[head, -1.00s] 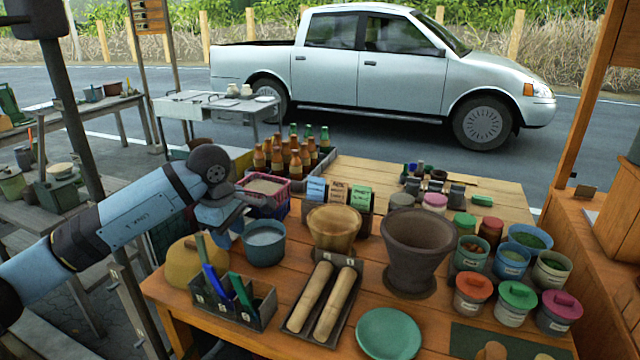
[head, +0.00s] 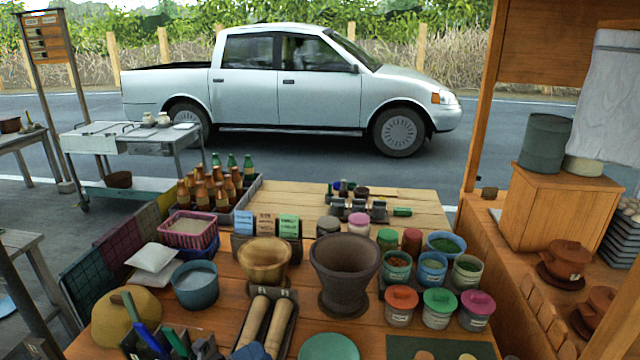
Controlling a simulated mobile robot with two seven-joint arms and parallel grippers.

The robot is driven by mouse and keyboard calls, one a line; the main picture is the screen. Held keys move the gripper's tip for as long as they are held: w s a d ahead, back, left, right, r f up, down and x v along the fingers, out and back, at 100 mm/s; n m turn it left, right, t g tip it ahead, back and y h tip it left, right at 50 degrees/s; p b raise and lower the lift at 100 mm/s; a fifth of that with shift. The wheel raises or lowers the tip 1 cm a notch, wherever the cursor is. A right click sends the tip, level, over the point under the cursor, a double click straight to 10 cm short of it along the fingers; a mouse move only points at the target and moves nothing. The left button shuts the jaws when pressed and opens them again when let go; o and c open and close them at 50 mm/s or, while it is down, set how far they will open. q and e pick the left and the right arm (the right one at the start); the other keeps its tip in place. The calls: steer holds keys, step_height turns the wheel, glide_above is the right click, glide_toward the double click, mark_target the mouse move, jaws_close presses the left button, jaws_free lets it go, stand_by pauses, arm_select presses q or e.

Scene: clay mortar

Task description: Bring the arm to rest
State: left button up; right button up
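My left arm no longer spans the left of the head view. Only blue-grey fragments show at the bottom edge, in front of the two wooden pestles (head: 262,325), and they look like part of that arm. I cannot make out its fingers or whether they hold anything. My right gripper is not in view. On the wooden table stand a dark clay mortar (head: 345,270), a wooden bowl (head: 264,262) and a blue pot (head: 195,287).
A yellow gourd-like thing (head: 125,318) is at the table's left. Lidded jars (head: 438,307) crowd the right, bottles (head: 215,185) the back left. A wooden post (head: 482,110) and side counter (head: 560,215) border the right.

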arm_select(q)
steer(key=s+a+f+n+y+p, duration=0.2)
steer(key=s+a+f+n+y, duration=0.2)
steer(key=n, duration=1)
steer(key=s+a+f+n+y+p, duration=0.1)
steer(key=s+a+f+n+y, duration=0.4)
steer(key=s+f+n+y, duration=0.6)
step_height(320, 180, down, 4)
steer(key=s+n, duration=0.1)
steer(key=n, duration=0.2)
steer(key=shift+s+f+p, duration=0.25)
steer(key=shift+s+p, duration=0.1)
steer(key=shift+s, duration=0.05)
